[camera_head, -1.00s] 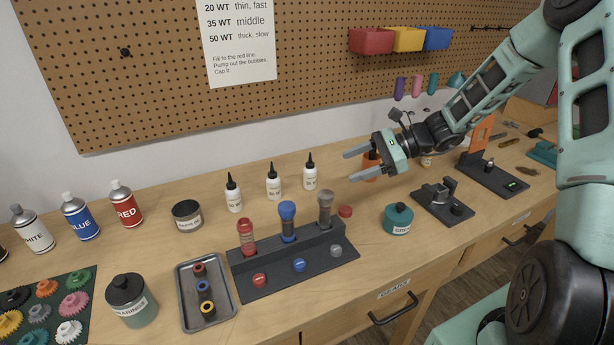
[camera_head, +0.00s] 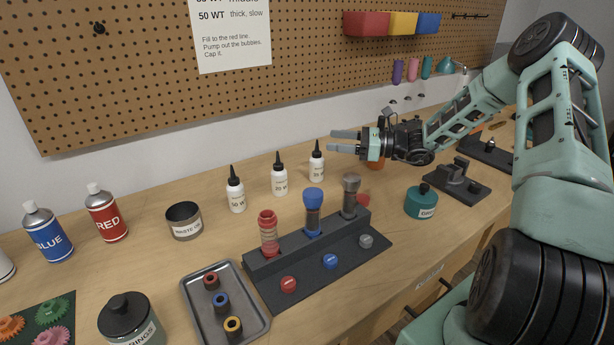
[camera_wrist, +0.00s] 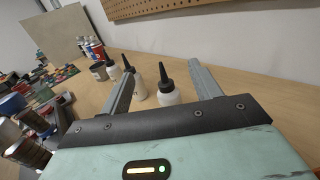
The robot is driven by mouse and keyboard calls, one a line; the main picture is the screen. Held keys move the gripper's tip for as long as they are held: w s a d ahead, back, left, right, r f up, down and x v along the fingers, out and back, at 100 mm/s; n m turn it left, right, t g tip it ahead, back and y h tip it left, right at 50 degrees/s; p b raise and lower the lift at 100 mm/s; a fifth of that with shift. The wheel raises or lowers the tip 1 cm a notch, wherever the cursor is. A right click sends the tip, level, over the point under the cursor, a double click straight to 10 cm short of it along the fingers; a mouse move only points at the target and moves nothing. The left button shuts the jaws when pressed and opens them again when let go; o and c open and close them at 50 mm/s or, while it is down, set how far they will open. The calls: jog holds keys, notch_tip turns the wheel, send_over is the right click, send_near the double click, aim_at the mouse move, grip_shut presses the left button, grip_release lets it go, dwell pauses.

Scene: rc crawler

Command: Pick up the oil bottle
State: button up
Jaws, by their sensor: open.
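Three white oil bottles with black pointed caps stand upright in a row: a left one (camera_head: 236,197) whose label seems to read 50 W, a middle one (camera_head: 279,181) and a right one (camera_head: 317,168). The other labels are too small to read surely. My gripper (camera_head: 335,141) is open and empty, its fingers pointing left, just right of and behind the right bottle's cap in the picture. In the wrist view, the nearest bottle (camera_wrist: 168,97) and a second bottle (camera_wrist: 138,93) appear between the fingers (camera_wrist: 160,70). Neither is held.
A black stand (camera_head: 290,255) with red, blue and grey shock bodies is in front of the bottles. A waste oil tin (camera_head: 184,222) is to their left, a teal jar (camera_head: 421,202) to the right. A metal tray (camera_head: 250,304) lies in front. Bench behind the bottles is clear.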

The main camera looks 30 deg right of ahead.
aim_at(317, 161)
notch_tip(317, 161, down, 8)
jog(key=shift+w+a+f+p, duration=0.1)
jog(key=shift+w+f+p, duration=0.1)
jog(key=shift+p, duration=0.25)
jog(key=p+x, duration=0.1)
jog(key=x, duration=0.6)
jog(key=shift+w+a+p, duration=0.1)
jog(key=shift+a+p, duration=0.1)
jog(key=shift+p, duration=0.15)
jog(key=c, duration=1.1)
